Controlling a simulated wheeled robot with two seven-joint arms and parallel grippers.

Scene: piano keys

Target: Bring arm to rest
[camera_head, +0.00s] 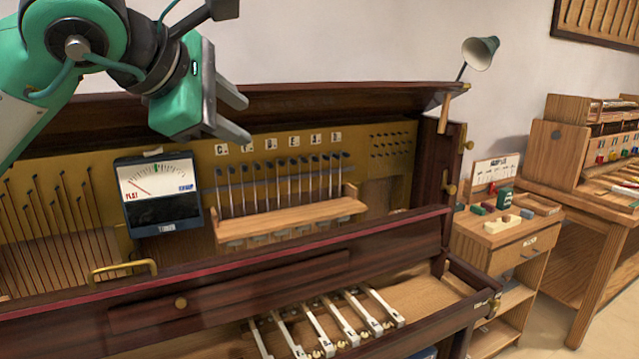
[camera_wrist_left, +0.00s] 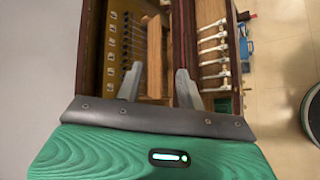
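My left gripper (camera_head: 246,119) hangs in the air at the upper left of the head view, in front of the raised lid of the piano. In the left wrist view its two grey fingers (camera_wrist_left: 158,76) stand apart with nothing held between them. The dark wooden piano (camera_head: 390,248) is open below it. Its white keys (camera_head: 345,318) lie in the lower front bay, well below the gripper, and show in the left wrist view (camera_wrist_left: 212,55). My right gripper is not in view.
A meter (camera_head: 158,190) stands on the piano's left part, beside a wooden rail (camera_head: 290,217) with several upright pins behind it. The raised lid (camera_head: 300,97) is close behind the gripper. A lamp (camera_head: 480,53), a small cabinet (camera_head: 505,235) and a workbench (camera_head: 590,190) stand at the right.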

